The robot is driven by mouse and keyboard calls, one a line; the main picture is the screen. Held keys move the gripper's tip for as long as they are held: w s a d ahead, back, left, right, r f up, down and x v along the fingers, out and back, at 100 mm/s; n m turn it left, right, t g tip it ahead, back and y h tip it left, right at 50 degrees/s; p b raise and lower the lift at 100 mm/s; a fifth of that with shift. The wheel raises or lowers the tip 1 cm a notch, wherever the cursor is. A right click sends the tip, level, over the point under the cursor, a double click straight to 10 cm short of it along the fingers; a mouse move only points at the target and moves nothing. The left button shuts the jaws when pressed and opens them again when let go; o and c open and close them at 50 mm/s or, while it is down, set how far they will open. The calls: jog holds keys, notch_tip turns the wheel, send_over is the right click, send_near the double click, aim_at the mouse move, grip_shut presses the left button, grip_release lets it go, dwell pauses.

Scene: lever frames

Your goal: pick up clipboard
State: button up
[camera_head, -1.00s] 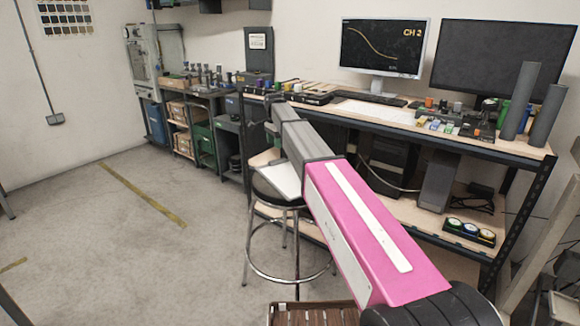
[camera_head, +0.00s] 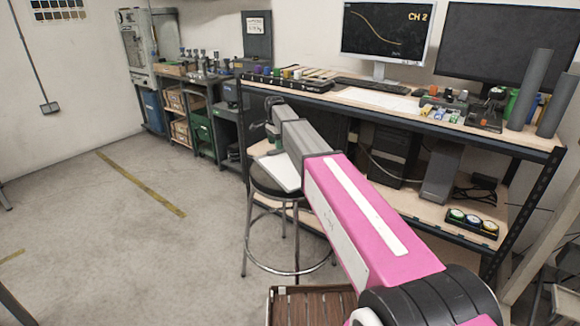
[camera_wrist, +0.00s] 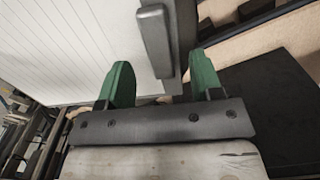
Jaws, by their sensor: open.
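The clipboard (camera_head: 280,173) rests on the round stool, with its white face showing and the arm hiding part of it. In the wrist view it is a white lined sheet (camera_wrist: 85,40) with a dark edge and a grey clip (camera_wrist: 156,42). My gripper (camera_head: 272,138) is just above and behind the clipboard in the head view. In the wrist view my gripper (camera_wrist: 162,82) is open, with green fingertips set apart. The clip lies between and just beyond the fingertips, and nothing is seen held. Whether a finger touches the clipboard I cannot tell.
The stool (camera_head: 283,262) stands on open floor before a workbench (camera_head: 400,112) with monitors, a keyboard and small parts. A lower shelf (camera_head: 400,195) holds dark boxes. A wooden slatted thing (camera_head: 312,308) is at the bottom. Floor (camera_head: 110,240) at the left is free.

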notch_tip(320, 180, down, 3)
jog(key=shift+d+f, duration=0.1)
jog(key=shift+f, duration=0.05)
grip_shut()
